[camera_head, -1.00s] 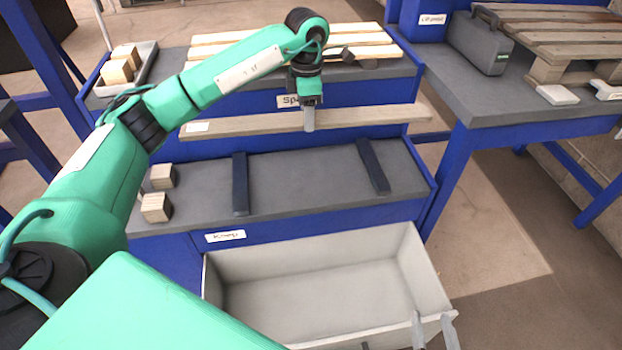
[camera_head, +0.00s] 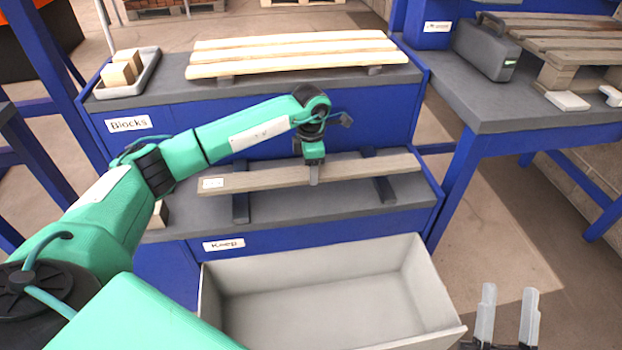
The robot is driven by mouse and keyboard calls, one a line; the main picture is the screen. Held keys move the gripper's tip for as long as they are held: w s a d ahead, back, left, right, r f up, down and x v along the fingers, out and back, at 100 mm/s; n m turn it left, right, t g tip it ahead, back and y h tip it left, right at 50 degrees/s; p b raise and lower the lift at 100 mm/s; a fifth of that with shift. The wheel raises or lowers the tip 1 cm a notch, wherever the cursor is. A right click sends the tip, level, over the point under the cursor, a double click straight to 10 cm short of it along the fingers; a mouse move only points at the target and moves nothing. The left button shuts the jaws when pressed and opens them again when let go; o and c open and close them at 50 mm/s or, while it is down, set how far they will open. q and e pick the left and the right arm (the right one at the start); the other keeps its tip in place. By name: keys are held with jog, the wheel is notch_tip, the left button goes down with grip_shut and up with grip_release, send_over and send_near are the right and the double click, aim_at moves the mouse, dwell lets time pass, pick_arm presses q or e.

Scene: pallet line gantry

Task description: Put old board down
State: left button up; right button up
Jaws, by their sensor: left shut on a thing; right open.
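The old board (camera_head: 255,181) is a long weathered grey-brown plank with a small white label at its left end. It lies level across or just above two dark bearers, the left bearer (camera_head: 240,207) and the right bearer (camera_head: 386,189), on the grey Keep shelf; I cannot tell whether it touches them. My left gripper (camera_head: 313,176) points down and is shut on the board near its middle. My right gripper (camera_head: 507,312) is open and empty at the lower right, to the right of the grey bin and apart from the board.
A grey open bin (camera_head: 435,273) stands in front of the Keep shelf (camera_head: 300,223). Behind, pale new boards (camera_head: 295,55) lie on the upper bench, with a tray of blocks (camera_head: 149,72) at left. A wooden block (camera_head: 160,214) sits left of the bearers. A right bench holds a case (camera_head: 485,50) and pallet (camera_head: 570,45).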

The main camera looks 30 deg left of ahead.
pick_arm(q)
notch_tip(320, 180, down, 3)
jog(key=shift+f, duration=0.3)
pick_arm(e)
jog(key=shift+s+d+r+t, duration=0.15)
jog(key=shift+s+r+t, duration=0.05)
jog(key=shift+r+t, duration=0.25)
jog(key=shift+s+d+r+t, duration=0.2)
jog(key=shift+r+t, duration=0.15)
jog(key=shift+r, duration=0.15)
jog(key=shift+s+d+r+t, duration=0.15)
jog(key=shift+r+t, duration=0.25)
jog(key=shift+r, duration=0.05)
pick_arm(q)
jog(key=shift+f+b, duration=0.15)
jog(key=shift+b, duration=0.2)
pick_arm(e)
jog(key=shift+r, duration=0.1)
pick_arm(q)
jog(key=o, duration=1.2)
jog(key=shift+c, duration=0.2)
